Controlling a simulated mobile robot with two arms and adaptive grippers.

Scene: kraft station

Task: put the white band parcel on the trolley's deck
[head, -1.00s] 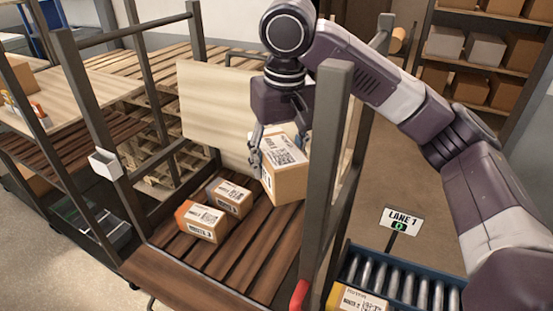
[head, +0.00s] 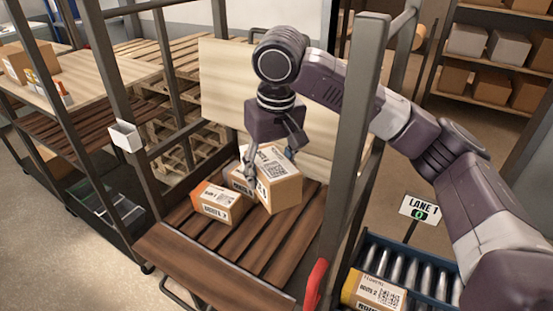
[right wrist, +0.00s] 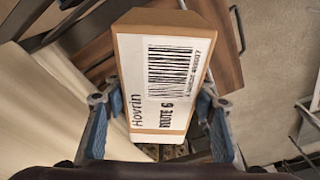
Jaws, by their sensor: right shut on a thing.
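My right gripper (head: 271,160) is shut on a cardboard parcel (head: 284,190) with a large white label, which I take to be the white band parcel. In the right wrist view the parcel (right wrist: 165,75) sits between the two blue-padded fingers (right wrist: 160,110), and its label reads "Hovrin" and "ROUTE 6". The parcel is slightly tilted over the trolley's slatted wooden deck (head: 255,255). I cannot tell whether it touches the deck. My left gripper is not in view.
An orange-banded parcel (head: 217,203) stands on the deck to the left; another parcel (head: 240,184) is partly hidden behind the held one. Grey posts (head: 352,150) frame the trolley. A roller conveyor (head: 405,268) with a yellow-banded parcel (head: 374,293) is at right. The deck's front is bare.

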